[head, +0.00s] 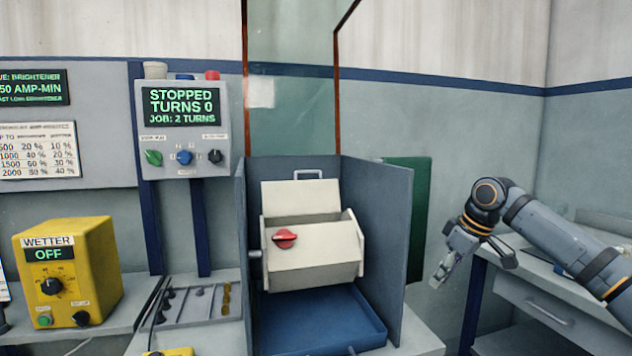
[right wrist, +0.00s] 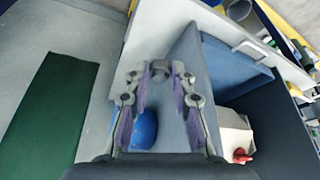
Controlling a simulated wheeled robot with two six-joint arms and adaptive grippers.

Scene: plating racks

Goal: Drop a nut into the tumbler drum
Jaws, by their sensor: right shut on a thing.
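The cream tumbler drum (head: 315,268) sits in the grey open-front housing, with a red knob (head: 285,238) on its front. Its upper side looks open, with a cream panel (head: 300,200) standing behind the opening. The drum also shows partly in the right wrist view (right wrist: 233,128). My right gripper (head: 438,280) hangs to the right of the housing, outside its right wall and apart from the drum. In the right wrist view its fingers (right wrist: 166,72) are closed on a small grey piece, probably the nut, mostly hidden between the fingertips. My left gripper is not in view.
The housing's right wall (head: 380,240) stands between my right gripper and the drum. A blue tray (head: 330,318) lies under the drum. A parts tray (head: 195,312) with small pieces and a yellow wetter box (head: 70,265) stand left. The panel (head: 182,106) reads STOPPED, TURNS 0.

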